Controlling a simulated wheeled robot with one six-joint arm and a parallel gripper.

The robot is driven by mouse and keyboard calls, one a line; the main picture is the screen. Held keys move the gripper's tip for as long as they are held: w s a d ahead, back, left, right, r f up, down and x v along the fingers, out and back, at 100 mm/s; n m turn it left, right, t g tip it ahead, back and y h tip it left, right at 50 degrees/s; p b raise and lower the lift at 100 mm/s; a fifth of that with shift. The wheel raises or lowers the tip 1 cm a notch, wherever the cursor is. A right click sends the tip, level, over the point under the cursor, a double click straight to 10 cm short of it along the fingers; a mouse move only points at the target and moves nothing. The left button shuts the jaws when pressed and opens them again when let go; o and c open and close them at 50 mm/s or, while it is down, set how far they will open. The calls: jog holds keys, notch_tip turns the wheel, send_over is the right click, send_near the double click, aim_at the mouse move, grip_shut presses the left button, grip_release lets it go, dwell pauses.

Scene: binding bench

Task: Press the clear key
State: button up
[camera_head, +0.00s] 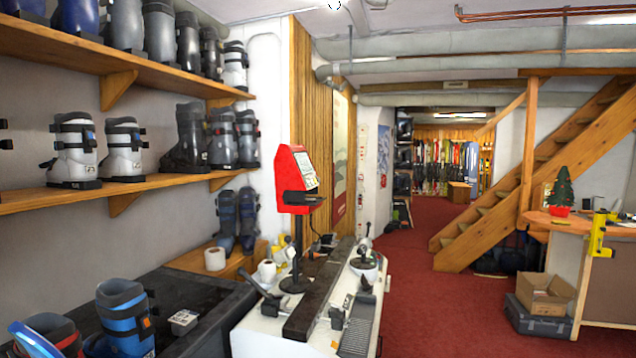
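A red device (286,182) stands on a dark post with a round base on the white bench. Its pale face panel (305,170) is turned to the right and seen at a steep angle. Small marks show on the panel, but I cannot tell single keys or read a clear key. A black ledge (303,198) sticks out below the panel. My gripper is not in view.
The white bench (270,335) carries a dark rail, levers and a roll. Ski boots (122,310) stand on a black counter at lower left, and more fill the wall shelves (150,187). Red carpet (425,300) is clear right of the bench. A cardboard box (545,296) sits farther right.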

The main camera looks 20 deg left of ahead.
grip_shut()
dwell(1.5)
